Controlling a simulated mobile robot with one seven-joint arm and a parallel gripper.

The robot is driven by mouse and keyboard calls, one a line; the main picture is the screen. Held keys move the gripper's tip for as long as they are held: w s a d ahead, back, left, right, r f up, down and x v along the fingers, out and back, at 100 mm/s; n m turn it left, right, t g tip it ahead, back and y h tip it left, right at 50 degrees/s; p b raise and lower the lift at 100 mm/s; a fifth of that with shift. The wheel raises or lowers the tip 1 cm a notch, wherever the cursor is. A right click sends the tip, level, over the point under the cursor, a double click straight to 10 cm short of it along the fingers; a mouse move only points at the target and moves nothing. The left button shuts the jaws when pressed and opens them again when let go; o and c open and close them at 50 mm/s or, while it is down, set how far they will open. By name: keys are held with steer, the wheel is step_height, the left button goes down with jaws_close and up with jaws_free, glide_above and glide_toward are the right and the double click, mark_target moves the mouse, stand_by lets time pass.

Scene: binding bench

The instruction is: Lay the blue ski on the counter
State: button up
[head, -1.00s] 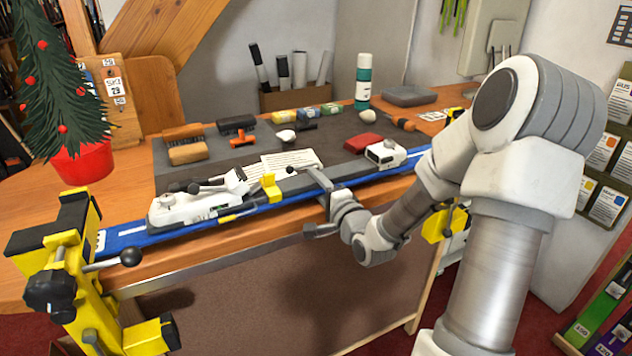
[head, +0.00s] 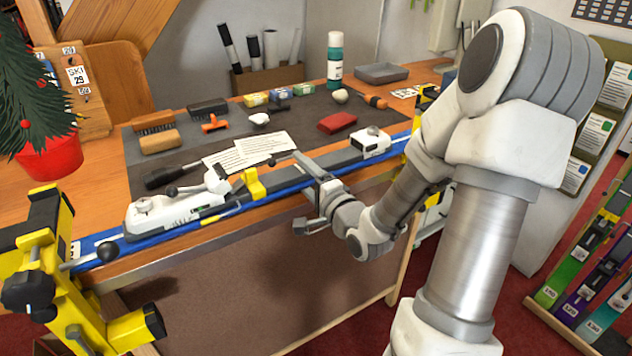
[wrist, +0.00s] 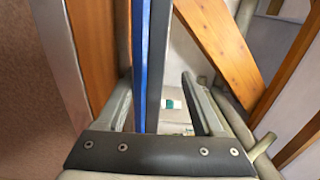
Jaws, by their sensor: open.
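The blue ski (head: 165,233) runs along the front edge of the wooden counter (head: 90,190), with white bindings on it. Its left end is at a yellow vise (head: 40,255), and its right part runs to another yellow clamp partly behind my arm. My gripper (head: 309,194) is at the front of the ski, between the two bindings, with one finger reaching over it. In the wrist view the ski (wrist: 152,55) passes between the spread fingers of my open gripper (wrist: 157,100). I cannot tell whether either finger touches it.
A dark mat (head: 290,125) on the counter holds brushes, papers, a red block (head: 337,122) and small boxes. A green bottle (head: 335,60) and grey tray (head: 381,73) stand behind. A potted tree (head: 45,130) is left. Upright skis stand in a rack (head: 590,265) at right.

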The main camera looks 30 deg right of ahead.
steer(key=shift+s+r+p, duration=0.3)
steer(key=shift+s+p, duration=0.3)
steer(key=shift+p, duration=0.15)
steer(key=s+p, duration=0.2)
steer(key=p, duration=0.4)
steer(key=s+p, duration=0.3)
steer(key=p, duration=0.3)
steer(key=shift+s+d+f, duration=0.15)
steer(key=shift+s+f, duration=0.05)
